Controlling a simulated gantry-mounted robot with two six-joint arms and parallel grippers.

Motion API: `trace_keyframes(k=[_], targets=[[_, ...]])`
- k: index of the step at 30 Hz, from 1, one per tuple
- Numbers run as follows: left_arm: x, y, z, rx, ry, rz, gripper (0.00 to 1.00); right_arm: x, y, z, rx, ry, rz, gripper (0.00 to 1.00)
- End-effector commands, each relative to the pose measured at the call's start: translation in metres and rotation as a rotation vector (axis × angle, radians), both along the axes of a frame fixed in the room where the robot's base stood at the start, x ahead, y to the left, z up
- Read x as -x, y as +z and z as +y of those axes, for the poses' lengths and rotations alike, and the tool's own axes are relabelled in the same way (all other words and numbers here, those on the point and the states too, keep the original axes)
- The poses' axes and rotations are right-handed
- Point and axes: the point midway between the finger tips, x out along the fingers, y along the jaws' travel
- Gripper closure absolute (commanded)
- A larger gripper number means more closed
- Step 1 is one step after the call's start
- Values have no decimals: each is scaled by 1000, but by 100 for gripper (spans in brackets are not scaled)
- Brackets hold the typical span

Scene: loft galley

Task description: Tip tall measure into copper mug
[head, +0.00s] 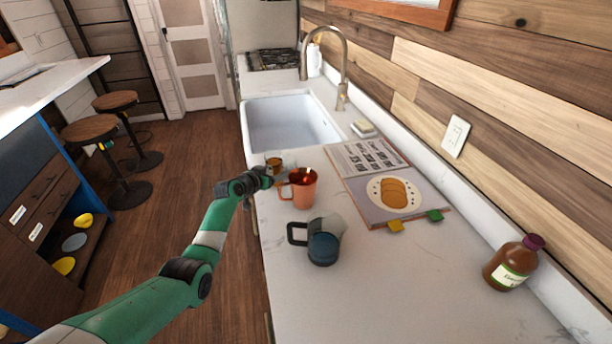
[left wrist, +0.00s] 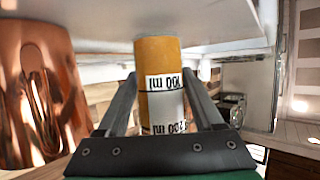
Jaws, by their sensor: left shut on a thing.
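The tall measure (left wrist: 160,75) is an amber-brown cylinder with a white label marked in ml. It stands between the fingers of my left gripper (left wrist: 163,90), which is shut on it. In the head view the left gripper (head: 268,172) is at the counter's left edge, with a small brown part of the measure (head: 275,164) showing just beyond it. The copper mug (head: 300,192) stands upright on the counter, just right of the gripper, its handle to the left. It also fills the left side of the left wrist view (left wrist: 35,95). My right gripper is not in view.
A jug with a dark handle (head: 324,246) stands nearer on the counter. An open cookbook (head: 388,187) with yellow and green tabs lies to the right. A brown bottle (head: 513,264) is at the far right. The sink (head: 289,122) is behind. The front counter is clear.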

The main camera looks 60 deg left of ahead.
Motion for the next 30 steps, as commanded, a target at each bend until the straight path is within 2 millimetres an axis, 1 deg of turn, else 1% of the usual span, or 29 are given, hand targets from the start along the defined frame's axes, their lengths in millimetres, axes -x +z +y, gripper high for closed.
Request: trace_keyframes(k=[5,8,16,17,18,19,30], targets=[[-1,11,-1,-25,1,8,100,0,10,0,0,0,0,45],[-1,21,-2,-51,0,19,100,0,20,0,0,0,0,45],[-3,58,-5,-171,0,67,100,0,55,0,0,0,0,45],[-3,58,-6,-184,0,72,100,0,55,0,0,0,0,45],[-3,52,-7,-202,-1,82,100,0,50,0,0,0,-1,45],[-3,50,-7,-215,0,88,100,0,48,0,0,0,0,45],[-6,61,-14,-390,0,155,100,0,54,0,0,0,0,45]])
